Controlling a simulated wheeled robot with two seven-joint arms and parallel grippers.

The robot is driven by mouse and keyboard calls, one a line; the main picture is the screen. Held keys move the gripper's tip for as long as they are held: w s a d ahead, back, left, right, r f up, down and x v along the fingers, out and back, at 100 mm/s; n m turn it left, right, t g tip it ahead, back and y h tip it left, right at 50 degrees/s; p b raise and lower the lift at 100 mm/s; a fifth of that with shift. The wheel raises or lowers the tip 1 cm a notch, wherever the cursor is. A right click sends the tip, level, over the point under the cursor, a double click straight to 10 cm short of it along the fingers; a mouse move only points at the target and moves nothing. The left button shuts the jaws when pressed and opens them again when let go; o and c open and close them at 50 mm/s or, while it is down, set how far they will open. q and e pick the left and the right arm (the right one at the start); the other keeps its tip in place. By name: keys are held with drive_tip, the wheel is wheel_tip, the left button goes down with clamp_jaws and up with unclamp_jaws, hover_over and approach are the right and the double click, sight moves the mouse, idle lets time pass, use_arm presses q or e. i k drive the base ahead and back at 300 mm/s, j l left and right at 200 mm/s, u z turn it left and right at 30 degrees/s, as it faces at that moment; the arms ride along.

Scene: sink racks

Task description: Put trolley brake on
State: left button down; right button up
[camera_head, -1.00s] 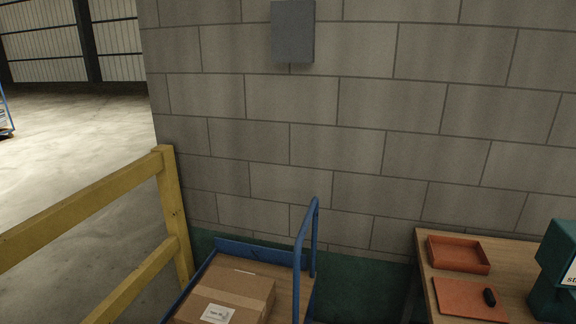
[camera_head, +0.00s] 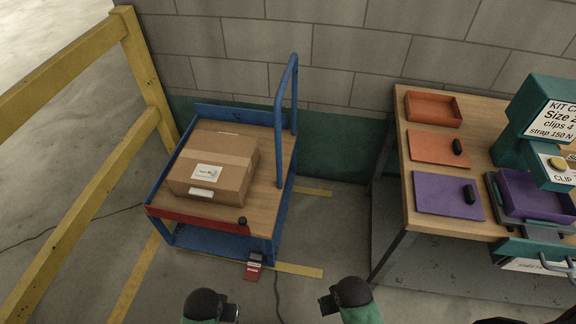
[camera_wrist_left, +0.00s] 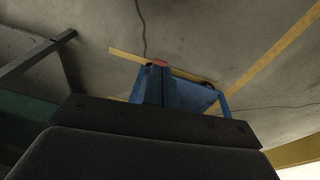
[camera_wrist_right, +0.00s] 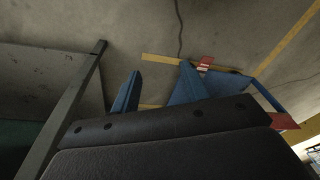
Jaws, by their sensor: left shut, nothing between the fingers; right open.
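The blue trolley (camera_head: 282,120) stands by the wall with a wooden deck. A red pedal (camera_head: 253,270) with a dark part above it sits low at its front, near the floor. It also shows in the left wrist view (camera_wrist_left: 160,62) and the right wrist view (camera_wrist_right: 206,62). A red bar (camera_head: 195,216) runs along the deck's front edge, with a black knob (camera_head: 242,221) at its right end. My left gripper (camera_wrist_left: 160,88) is shut and empty. My right gripper (camera_wrist_right: 158,88) is open and empty. Both are apart from the trolley; their fingertips are unclear in the head view.
A cardboard box (camera_head: 225,150) rests on the trolley. A yellow railing (camera_head: 145,75) stands at the left. A workbench (camera_head: 408,190) with trays is at the right. Yellow floor tape (camera_head: 300,271) and a dark cable (camera_head: 277,290) lie near the pedal.

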sight(253, 269)
drive_tip(key=k+j, duration=0.2)
drive_tip(key=k, duration=0.25)
drive_tip(key=k+j, duration=0.25)
drive_tip(key=k, duration=0.2)
drive_tip(key=k+j, duration=0.2)
drive_tip(key=k, duration=0.2)
